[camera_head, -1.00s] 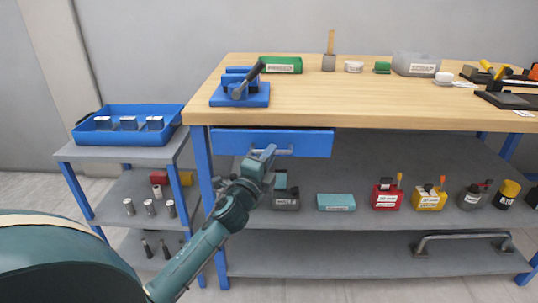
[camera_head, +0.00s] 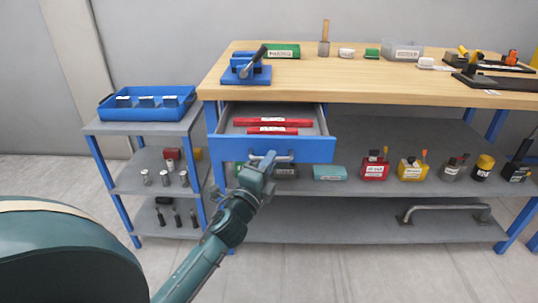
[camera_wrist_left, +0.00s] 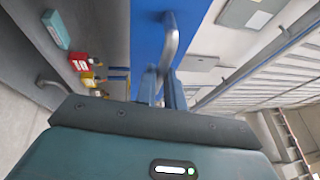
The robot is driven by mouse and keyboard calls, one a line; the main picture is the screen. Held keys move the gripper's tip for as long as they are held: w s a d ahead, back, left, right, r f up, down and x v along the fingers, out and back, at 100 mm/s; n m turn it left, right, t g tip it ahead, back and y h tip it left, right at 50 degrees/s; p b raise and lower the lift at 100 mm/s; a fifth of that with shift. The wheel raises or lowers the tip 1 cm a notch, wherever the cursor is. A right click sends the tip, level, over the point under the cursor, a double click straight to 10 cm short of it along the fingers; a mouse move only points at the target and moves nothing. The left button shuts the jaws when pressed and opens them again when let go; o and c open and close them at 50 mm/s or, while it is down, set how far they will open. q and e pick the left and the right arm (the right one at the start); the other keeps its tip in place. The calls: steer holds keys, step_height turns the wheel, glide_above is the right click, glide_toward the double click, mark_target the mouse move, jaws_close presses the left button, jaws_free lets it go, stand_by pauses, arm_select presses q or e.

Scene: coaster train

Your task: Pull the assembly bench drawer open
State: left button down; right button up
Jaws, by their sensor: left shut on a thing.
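The assembly bench drawer (camera_head: 225,148) has a blue front and is pulled out from under the wooden bench top (camera_head: 340,80). Two red items (camera_head: 272,122) with white labels lie inside it. My left gripper (camera_head: 265,158) is shut on the grey bar handle (camera_head: 284,158) on the drawer front. In the left wrist view the fingers (camera_wrist_left: 160,85) close around the handle (camera_wrist_left: 170,42) against the blue drawer front (camera_wrist_left: 147,40). My right gripper does not show.
A grey side cart with a blue tray (camera_head: 147,112) stands to the left. A blue clamp fixture (camera_head: 245,74) sits on the bench top above the drawer. Several small containers, among them a red one (camera_head: 374,170), stand on the shelf below.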

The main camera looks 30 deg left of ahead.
arm_select(q)
steer(key=shift+s+d, duration=0.5)
steer(key=shift+s, duration=0.3)
steer(key=c, duration=1.5)
jaws_free()
